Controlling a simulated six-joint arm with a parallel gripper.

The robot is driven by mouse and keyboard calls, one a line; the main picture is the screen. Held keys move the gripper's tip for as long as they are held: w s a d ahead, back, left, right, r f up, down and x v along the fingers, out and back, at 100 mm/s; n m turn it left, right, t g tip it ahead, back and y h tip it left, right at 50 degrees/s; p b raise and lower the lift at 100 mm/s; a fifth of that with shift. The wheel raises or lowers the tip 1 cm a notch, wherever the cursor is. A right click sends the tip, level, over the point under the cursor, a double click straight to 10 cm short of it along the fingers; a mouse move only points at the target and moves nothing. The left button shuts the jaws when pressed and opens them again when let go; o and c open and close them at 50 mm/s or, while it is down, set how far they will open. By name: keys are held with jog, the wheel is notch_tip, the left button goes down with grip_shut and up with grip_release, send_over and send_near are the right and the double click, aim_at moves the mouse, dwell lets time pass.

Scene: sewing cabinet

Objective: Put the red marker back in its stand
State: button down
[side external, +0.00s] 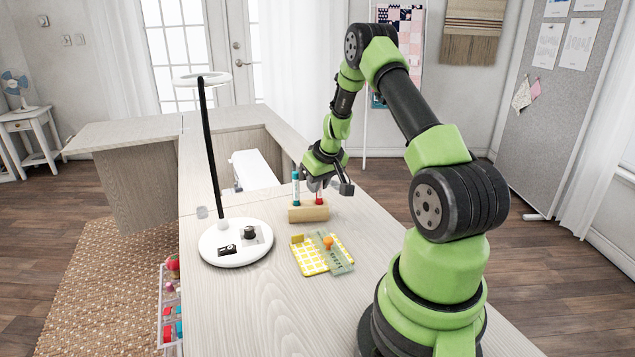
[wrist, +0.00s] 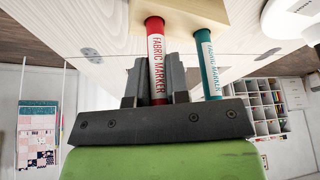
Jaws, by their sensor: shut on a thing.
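The red marker (wrist: 156,62) stands upright with its lower end at the wooden stand (wrist: 188,10) in the wrist view; whether it is seated in a hole cannot be told. My gripper (wrist: 157,80) is shut on it, one finger on each side of its body. In the side external view the red marker (side external: 319,197) shows below my gripper (side external: 325,184), over the right part of the stand (side external: 308,213). A teal marker (side external: 296,188) stands upright in the left part of the stand, and it also shows in the wrist view (wrist: 208,64).
A white ring lamp base (side external: 236,243) with small dark items is left of the stand. A yellow grid pad (side external: 309,256) and a green ruler (side external: 337,262) with an orange knob lie in front. The table (side external: 250,310) is clear nearer the camera.

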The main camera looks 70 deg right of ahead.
jog(key=c, duration=1)
grip_release()
jog(key=v, duration=1)
